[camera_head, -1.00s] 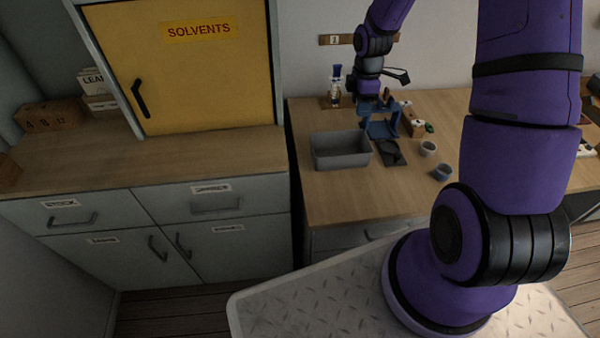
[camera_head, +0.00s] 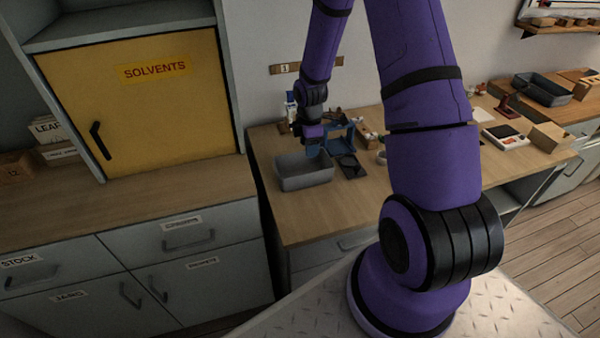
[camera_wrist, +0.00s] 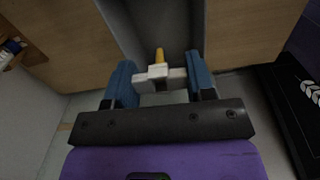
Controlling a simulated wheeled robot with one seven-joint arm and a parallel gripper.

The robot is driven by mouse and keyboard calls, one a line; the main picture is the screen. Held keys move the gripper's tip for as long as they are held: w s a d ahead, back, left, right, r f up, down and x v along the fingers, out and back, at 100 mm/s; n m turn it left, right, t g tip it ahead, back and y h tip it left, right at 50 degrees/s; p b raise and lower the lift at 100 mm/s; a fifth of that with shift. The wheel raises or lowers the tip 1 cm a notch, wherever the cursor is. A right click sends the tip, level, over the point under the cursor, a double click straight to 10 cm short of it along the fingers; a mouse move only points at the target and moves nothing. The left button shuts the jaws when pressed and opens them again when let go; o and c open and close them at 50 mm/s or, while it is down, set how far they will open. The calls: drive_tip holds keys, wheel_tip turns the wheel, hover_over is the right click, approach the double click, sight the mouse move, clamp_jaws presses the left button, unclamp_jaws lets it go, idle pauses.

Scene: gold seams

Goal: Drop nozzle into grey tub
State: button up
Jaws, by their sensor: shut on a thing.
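The nozzle (camera_wrist: 158,73), white with a yellow tip, is held between the blue fingers of my gripper (camera_wrist: 160,82) in the wrist view. My gripper is shut on it. The grey tub (camera_head: 306,181) is an open box on the wooden bench in the head view. My gripper (camera_head: 311,150) shows there at the tub's back edge, seemingly over it; its exact height is hard to tell. In the wrist view, the tub's grey inside (camera_wrist: 160,22) lies beyond the nozzle. The nozzle cannot be made out in the head view.
A blue stand (camera_head: 340,137) and a dark flat tray (camera_head: 350,167) are right of the tub. A bottle (camera_head: 291,107) stands behind it. The yellow solvents cabinet (camera_head: 130,100) is at left. The bench front (camera_head: 310,222) is clear.

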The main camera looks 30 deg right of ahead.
drive_tip(key=shift+f, duration=0.1)
drive_tip(key=o, duration=0.8)
drive_tip(key=shift+r, duration=5.4)
